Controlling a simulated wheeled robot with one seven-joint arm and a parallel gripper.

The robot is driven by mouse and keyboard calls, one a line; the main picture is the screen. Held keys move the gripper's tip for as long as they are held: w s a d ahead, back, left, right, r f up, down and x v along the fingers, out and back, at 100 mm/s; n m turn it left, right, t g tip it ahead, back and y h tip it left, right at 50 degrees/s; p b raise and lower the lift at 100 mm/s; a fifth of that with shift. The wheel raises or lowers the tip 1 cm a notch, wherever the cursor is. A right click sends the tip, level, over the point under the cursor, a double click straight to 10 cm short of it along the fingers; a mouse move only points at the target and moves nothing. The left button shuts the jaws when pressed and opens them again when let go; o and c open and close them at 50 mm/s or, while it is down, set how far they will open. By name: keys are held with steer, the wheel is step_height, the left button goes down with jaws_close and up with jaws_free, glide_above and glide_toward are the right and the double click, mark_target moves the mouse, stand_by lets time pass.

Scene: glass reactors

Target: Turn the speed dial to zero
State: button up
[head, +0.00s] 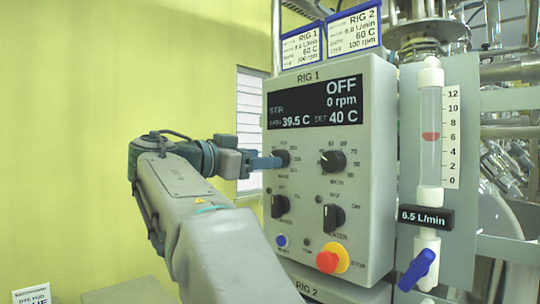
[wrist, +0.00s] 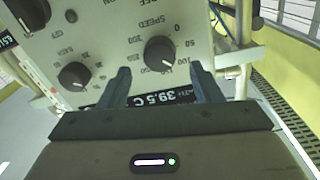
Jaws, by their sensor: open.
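The speed dial is a round black knob on the upper left of the RIG 1 control panel. In the head view the speed dial (head: 282,157) is at the tip of my gripper (head: 272,161), which comes in from the left. In the wrist view, where the panel appears upside down, the speed dial (wrist: 160,53) lies just beyond and between the fingertips of my gripper (wrist: 160,70). The fingers are apart and hold nothing. The dial's white mark seems to point near the 100 label. The panel display (head: 330,105) reads OFF and 0 rpm.
The bath dial (head: 333,161) is right of the speed dial. Below are the stir switch (head: 280,206), heater switch (head: 333,217), blue button (head: 281,240) and red stop button (head: 327,262). A flow meter (head: 430,135) with a blue valve handle (head: 417,270) stands at right.

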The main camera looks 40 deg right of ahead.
steer(key=d, duration=0.3)
steer(key=shift+d, duration=0.3)
steer(key=c, duration=1)
steer(key=shift+n, duration=0.3)
